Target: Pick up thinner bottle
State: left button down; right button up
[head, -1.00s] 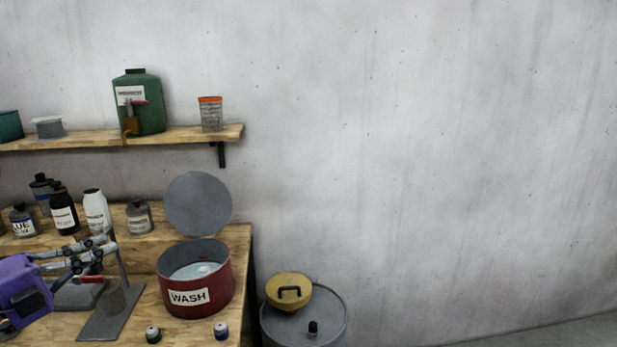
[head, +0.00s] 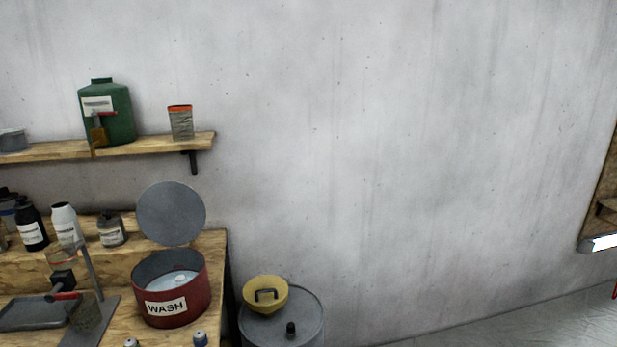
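Several bottles stand on the raised back ledge of the workbench at the left of the head view. They are a black bottle with a white label (head: 32,228), a white bottle (head: 66,224) and a short grey bottle with a dark cap (head: 111,230). A darker bottle is partly cut off by the left edge. The labels are too small to read, so I cannot tell which one is the thinner bottle. Neither of my grippers is in view.
A red WASH tub (head: 190,301) with its round lid raised stands on the bench (head: 215,246), beside a metal stand (head: 92,270). A grey drum (head: 310,325) bearing a yellow lidded bowl (head: 266,291) stands right of it. A shelf (head: 150,145) hangs above. Floor at right looks clear.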

aim_at(64, 221)
jog(key=u, duration=1.4)
